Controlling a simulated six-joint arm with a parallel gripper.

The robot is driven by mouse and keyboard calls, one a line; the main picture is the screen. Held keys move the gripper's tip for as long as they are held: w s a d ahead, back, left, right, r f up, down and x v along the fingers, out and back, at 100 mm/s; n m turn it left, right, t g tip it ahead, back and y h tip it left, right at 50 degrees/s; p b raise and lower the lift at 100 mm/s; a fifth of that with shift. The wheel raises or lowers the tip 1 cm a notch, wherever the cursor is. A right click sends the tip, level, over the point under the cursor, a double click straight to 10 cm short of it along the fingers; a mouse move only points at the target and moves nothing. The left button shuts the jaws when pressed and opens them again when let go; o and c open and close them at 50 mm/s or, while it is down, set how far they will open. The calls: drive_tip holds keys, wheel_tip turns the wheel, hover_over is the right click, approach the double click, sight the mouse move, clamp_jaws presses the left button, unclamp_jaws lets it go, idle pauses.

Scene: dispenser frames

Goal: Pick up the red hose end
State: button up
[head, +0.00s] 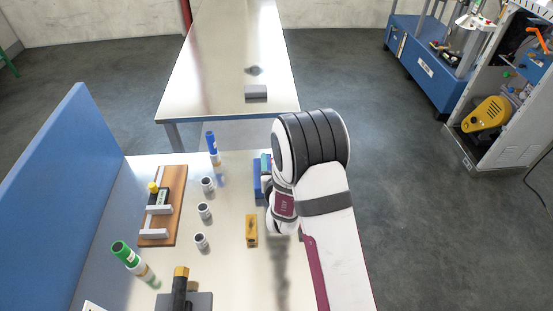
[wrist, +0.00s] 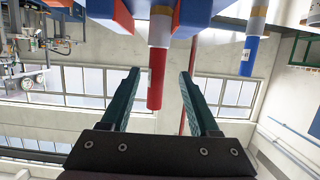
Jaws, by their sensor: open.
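The red hose end (wrist: 157,75) is a red cylinder below a pale collar. In the wrist view it projects from the top of the picture into the space between my gripper's fingers. My gripper (wrist: 160,76) is open, with one dark teal finger on each side of the red cylinder. Gaps show on both sides, wider on the right. Whether the fingers overlap it in depth is unclear. In the head view my arm hides the red hose end and most of the gripper.
A blue hose end (head: 211,142) stands on the table; a green one (head: 122,250) is at front left. Grey cups (head: 204,210), a yellow block (head: 252,230) and a wooden rack (head: 158,232) stand nearby. A blue block (head: 257,180) is beside my wrist. A blue panel (head: 75,190) bounds the left.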

drive_tip(key=x, duration=0.6)
drive_tip(key=shift+w+d, duration=0.2)
drive_tip(key=shift+d, duration=0.05)
clamp_jaws()
